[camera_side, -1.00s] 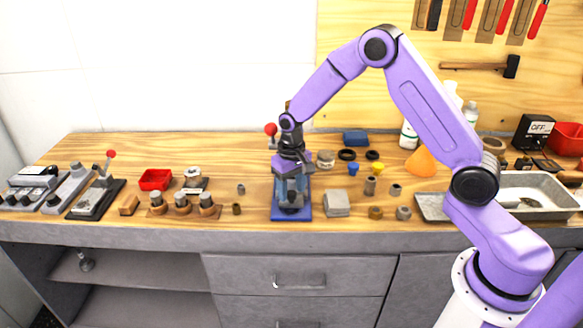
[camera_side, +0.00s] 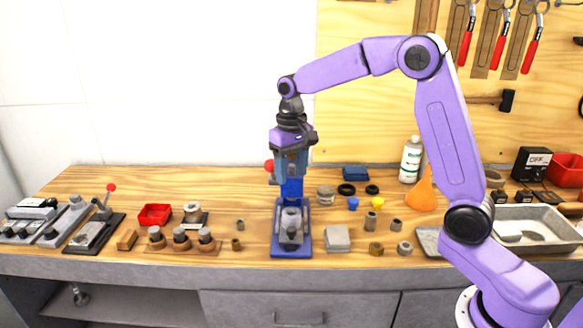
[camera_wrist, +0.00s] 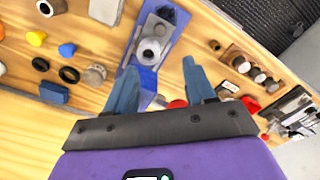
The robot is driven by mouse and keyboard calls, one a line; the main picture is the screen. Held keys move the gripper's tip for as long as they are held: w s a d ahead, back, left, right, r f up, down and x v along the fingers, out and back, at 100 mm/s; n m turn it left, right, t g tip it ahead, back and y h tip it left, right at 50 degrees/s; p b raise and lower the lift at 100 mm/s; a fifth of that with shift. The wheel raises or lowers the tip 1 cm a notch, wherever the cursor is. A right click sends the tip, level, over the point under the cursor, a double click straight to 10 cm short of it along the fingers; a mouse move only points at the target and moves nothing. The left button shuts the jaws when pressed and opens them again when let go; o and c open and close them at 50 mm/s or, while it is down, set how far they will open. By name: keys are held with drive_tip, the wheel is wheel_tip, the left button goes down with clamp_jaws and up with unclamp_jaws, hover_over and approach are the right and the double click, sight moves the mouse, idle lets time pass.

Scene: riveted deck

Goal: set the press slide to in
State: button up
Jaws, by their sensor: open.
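The press (camera_side: 305,243) stands on the bench in the middle of the side view, with a blue base, a blue column and a grey round part (camera_side: 291,222) at its front. A red ball knob (camera_side: 269,165) shows at its upper left. In the wrist view the press (camera_wrist: 139,71) lies ahead of the fingers, its grey ring-shaped part (camera_wrist: 150,51) facing me. My gripper (camera_side: 291,172) is above the press in the side view, covering its upper part. In the wrist view my gripper (camera_wrist: 160,65) has its two fingers apart with nothing held between them. I cannot tell the slide's setting.
A grey block (camera_side: 337,238) stands close right of the press, with several small cylinders beyond it. Left are a wooden rack of grey-topped pegs (camera_side: 180,241), a red tray (camera_side: 154,214) and a red-knobbed lever device (camera_side: 95,233). A metal tray (camera_side: 535,228) is far right.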

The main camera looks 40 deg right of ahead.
sight(291, 229)
drive_tip(key=shift+r, duration=0.15)
drive_tip(key=s+a+f+n+t+h, duration=0.1)
drive_tip(key=a+n+h, duration=0.15)
drive_tip(key=n, duration=0.95)
drive_tip(key=s+a+f+n+t+h, duration=0.15)
drive_tip(key=a+n, duration=0.25)
drive_tip(key=n, duration=0.8)
drive_tip(key=shift+g, duration=0.35)
drive_tip(key=x, duration=1.6)
drive_tip(key=shift+s+d+f, duration=0.1)
drive_tip(key=shift+d+f, duration=0.05)
drive_tip(key=shift+d, duration=0.1)
